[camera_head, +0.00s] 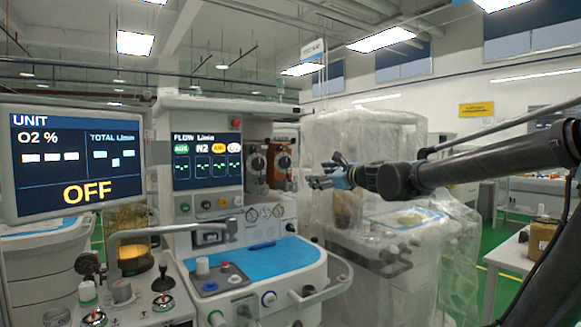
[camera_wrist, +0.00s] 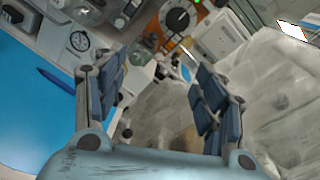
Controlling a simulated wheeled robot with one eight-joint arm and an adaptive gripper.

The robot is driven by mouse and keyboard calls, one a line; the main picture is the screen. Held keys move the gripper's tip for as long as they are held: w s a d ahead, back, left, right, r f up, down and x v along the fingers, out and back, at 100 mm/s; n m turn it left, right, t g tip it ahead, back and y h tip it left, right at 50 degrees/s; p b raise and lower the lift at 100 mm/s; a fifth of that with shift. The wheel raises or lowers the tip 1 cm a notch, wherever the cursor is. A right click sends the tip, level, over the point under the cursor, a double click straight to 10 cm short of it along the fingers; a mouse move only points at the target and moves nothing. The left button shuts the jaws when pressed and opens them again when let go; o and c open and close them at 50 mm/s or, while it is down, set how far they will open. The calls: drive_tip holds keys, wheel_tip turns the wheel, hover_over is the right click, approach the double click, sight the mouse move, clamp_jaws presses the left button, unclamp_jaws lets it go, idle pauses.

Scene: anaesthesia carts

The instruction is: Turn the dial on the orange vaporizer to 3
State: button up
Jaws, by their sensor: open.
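The number the dial is set to is too small to read.
A machine under clear plastic sheeting (camera_head: 365,135) stands right of the vaporizers, behind my gripper. A blue work surface (camera_head: 255,262) with a blue pen (camera_head: 262,246) lies below the flow screen (camera_head: 207,160). A monitor (camera_head: 75,165) reading OFF is at the left.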

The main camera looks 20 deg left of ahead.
sight(286, 162)
drive_tip(key=w+a+r+m, duration=0.1)
drive_tip(key=w+a, duration=0.3)
drive_tip(key=a, duration=0.1)
drive_tip(key=w+a+r+m, duration=0.1)
drive_tip(key=w+a+m, duration=0.1)
drive_tip(key=w+a, duration=0.3)
drive_tip(key=w+a+r+m+t, duration=0.1)
drive_tip(key=w+a, duration=0.4)
drive_tip(key=a, duration=0.1)
drive_tip(key=shift+a, duration=0.2)
drive_tip(key=shift+c, duration=0.4)
drive_tip(key=c, duration=1)
